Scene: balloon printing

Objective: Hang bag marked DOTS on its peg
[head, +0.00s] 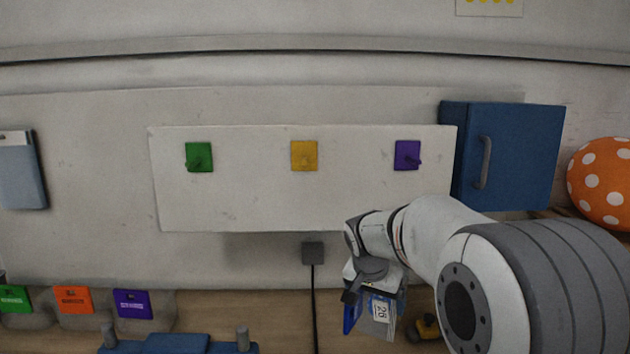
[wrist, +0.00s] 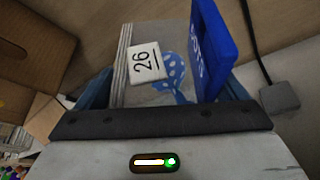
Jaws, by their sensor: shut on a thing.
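My gripper (head: 366,284) is shut on the DOTS bag (head: 374,328), low in front of the wall, below the peg board's right part. The bag is grey with a blue header marked DOTS (wrist: 210,50), a white 26 label (wrist: 145,62) and a dotted blue balloon picture (wrist: 172,75). The header is tilted to one side. The white peg board (head: 250,200) has a green peg (head: 199,157), a yellow peg (head: 304,156) and a purple peg (head: 407,155). All three look empty. The gripper's fingers are partly hidden by the bag in the wrist view.
A blue cabinet (head: 525,155) stands right of the board, with an orange dotted balloon (head: 604,182) beyond. Bags with green, orange (head: 72,300) and purple headers stand at lower left. A socket (head: 313,253) with a cable lies below the board. A cardboard box (wrist: 35,55) shows in the wrist view.

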